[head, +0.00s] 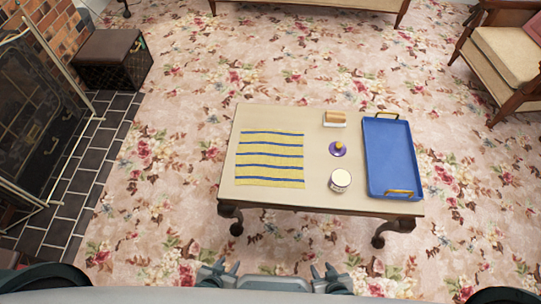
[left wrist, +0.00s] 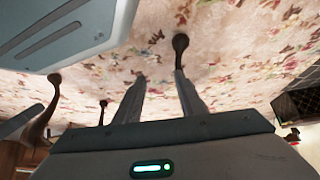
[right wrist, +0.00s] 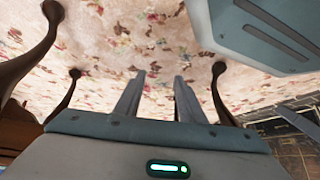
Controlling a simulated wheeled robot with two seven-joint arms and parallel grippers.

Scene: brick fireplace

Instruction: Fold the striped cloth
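The striped cloth (head: 270,160), yellow with dark blue stripes, lies flat and spread out on the left part of the low cream table (head: 320,122). My left gripper (head: 218,266) is at the bottom of the head view, short of the table's near edge and away from the cloth. Its fingers (left wrist: 158,85) are apart with nothing between them. My right gripper (head: 324,268) is also at the bottom, to the right of the left one. Its fingers (right wrist: 160,82) are apart and empty. Neither wrist view shows the cloth.
A blue tray (head: 391,155) with brass handles lies on the table's right end. Between it and the cloth are a white tin (head: 340,180), a small purple-based item (head: 338,149) and a tan block (head: 334,118). A brown-topped box (head: 108,47) stands by the fireplace; an armchair (head: 503,55) is far right.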

